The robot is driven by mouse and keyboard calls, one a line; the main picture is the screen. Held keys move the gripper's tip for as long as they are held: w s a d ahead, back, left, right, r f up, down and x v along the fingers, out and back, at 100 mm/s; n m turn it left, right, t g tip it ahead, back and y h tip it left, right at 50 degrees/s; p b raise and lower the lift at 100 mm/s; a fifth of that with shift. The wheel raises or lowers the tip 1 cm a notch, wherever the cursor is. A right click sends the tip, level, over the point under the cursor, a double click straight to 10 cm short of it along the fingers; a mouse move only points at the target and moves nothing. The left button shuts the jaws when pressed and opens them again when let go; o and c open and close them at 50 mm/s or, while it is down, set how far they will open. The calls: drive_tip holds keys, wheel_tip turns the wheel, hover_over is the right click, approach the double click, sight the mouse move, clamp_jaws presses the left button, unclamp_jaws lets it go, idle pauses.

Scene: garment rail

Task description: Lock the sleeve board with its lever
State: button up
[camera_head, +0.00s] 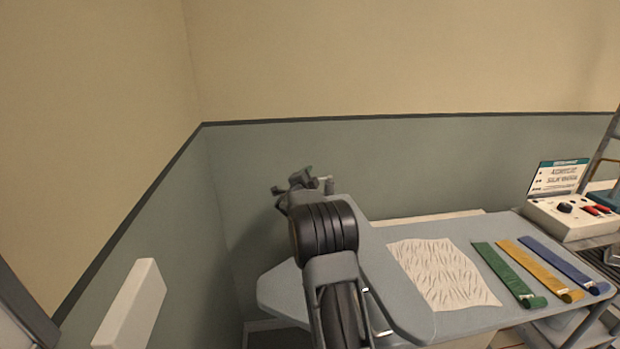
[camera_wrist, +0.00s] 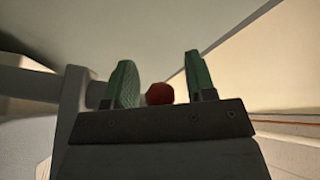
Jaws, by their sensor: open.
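My gripper (camera_wrist: 158,60) is open in the wrist view, with one green finger on each side of a red round knob (camera_wrist: 159,94). The knob looks like the end of the lever. I cannot tell whether either finger touches it; a gap shows on the right. In the head view my gripper (camera_head: 306,180) is beyond my arm, above the back left of the grey board surface, and the knob is hidden there. A grey padded board (camera_head: 280,290) shows at the left, partly covered by my arm. I cannot tell for certain which part is the sleeve board.
A wrinkled white cloth (camera_head: 441,273) lies on the grey table top (camera_head: 450,322). Green (camera_head: 508,274), yellow (camera_head: 538,268) and blue (camera_head: 563,263) strips lie right of it. A control box (camera_head: 572,217) with a sign stands far right. Walls close in at the back and left.

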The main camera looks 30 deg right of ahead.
drive_tip(key=shift+r, duration=0.1)
clamp_jaws()
idle(0.3)
